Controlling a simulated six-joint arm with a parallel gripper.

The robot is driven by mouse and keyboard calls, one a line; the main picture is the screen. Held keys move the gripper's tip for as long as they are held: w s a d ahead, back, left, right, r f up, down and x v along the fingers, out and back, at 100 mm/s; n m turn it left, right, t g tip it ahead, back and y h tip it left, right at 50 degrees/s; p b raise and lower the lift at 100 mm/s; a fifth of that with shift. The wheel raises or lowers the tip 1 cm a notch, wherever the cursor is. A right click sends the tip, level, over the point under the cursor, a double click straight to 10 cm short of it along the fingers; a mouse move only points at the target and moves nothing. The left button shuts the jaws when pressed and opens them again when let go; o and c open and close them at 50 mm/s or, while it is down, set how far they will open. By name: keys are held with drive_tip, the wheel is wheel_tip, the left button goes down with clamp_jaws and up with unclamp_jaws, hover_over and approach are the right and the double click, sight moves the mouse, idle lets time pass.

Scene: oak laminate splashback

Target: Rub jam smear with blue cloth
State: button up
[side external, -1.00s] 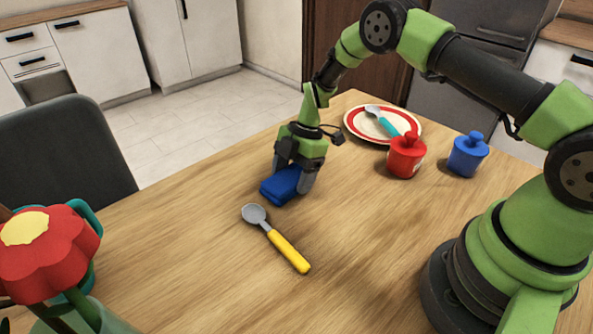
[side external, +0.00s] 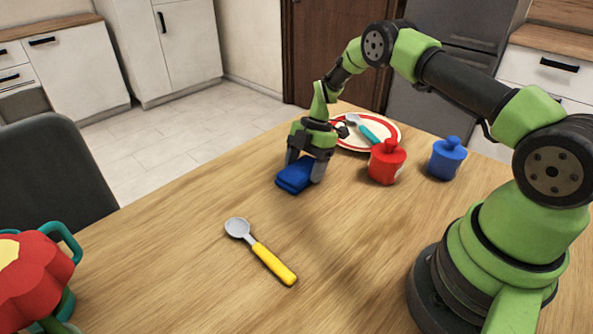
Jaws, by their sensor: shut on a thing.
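The blue cloth (side external: 293,179) is a folded pad at or close to the wooden table top, left of the plate. My gripper (side external: 305,166) points down and is shut on the cloth, with a finger on either side of it. Whether the cloth touches the wood cannot be told for sure. No jam smear shows on the visible table top; the cloth and gripper hide the patch under them.
A yellow-handled spoon (side external: 261,252) lies in front of the cloth. A red-rimmed plate (side external: 347,143) with a teal-handled spoon (side external: 362,127), a red lidded pot (side external: 386,163) and a blue one (side external: 446,160) stand to the right. A red flower (side external: 33,284) is at front left.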

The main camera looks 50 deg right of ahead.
drive_tip(key=shift+d, duration=0.5)
drive_tip(key=shift+r, duration=4.1)
